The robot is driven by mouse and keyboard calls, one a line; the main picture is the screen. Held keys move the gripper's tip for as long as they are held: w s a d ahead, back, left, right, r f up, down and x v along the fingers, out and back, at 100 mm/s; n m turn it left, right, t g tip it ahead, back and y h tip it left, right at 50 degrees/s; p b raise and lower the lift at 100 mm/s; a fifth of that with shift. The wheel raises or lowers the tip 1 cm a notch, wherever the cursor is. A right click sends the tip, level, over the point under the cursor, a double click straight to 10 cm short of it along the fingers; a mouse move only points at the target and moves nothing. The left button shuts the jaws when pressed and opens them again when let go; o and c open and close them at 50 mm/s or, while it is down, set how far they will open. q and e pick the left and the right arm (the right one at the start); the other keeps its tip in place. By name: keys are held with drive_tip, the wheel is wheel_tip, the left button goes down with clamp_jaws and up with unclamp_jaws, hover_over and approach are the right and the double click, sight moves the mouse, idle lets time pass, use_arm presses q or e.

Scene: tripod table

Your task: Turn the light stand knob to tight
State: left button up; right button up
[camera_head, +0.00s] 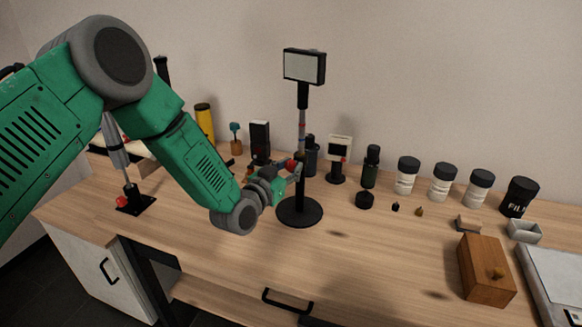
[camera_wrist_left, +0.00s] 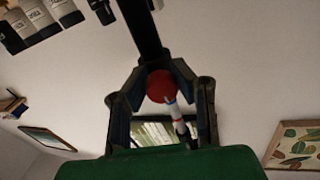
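The light stand has a round black base (camera_head: 299,212), a thin pole and a rectangular light head (camera_head: 303,67); it stands upright on the table. Its round red knob (camera_head: 291,164) is partway up the pole. My left gripper (camera_head: 291,172) is at the pole. In the left wrist view, the red knob (camera_wrist_left: 160,86) lies between the two fingertips of my left gripper (camera_wrist_left: 159,78), with little gap on either side. I cannot tell whether the fingers press on it. My right gripper is not in view.
A second black base with a red knob (camera_head: 122,202) stands left, behind my arm. Several bottles and jars, including a film jar (camera_head: 519,197), line the back right. A wooden box (camera_head: 486,270) is at front right. The tabletop (camera_head: 380,260) before the stand is clear.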

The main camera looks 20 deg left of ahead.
use_arm(q)
drive_tip(key=shift+d+r, duration=0.15)
drive_tip(key=shift+d, duration=0.35)
clamp_jaws()
drive_tip(key=shift+d+r+n, duration=0.1)
drive_tip(key=shift+d+n, duration=0.4)
drive_tip(key=shift+d, duration=0.1)
drive_tip(key=shift+a, duration=0.35)
drive_tip(key=o, duration=1)
unclamp_jaws()
drive_tip(key=shift+a, duration=0.55)
drive_tip(key=shift+d, duration=0.5)
drive_tip(key=v, duration=1.2)
